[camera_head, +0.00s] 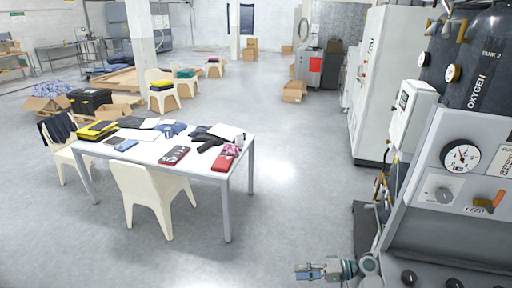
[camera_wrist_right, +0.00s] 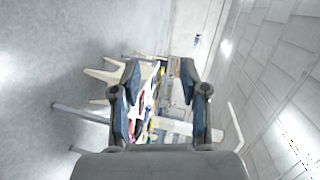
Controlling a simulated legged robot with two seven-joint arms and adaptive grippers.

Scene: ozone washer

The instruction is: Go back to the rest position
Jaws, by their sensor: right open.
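My right gripper (camera_head: 304,271) is at the bottom of the head view, in front of the grey control panel (camera_head: 436,168). In the right wrist view its two blue-padded fingers (camera_wrist_right: 160,88) are spread apart with nothing held between them. The white table and chairs show beyond the fingers, at a distance. My left gripper is in neither view.
A white cabinet (camera_head: 388,80) and a dark oxygen tank (camera_head: 482,62) stand at right. The grey floor between table and panel is clear.

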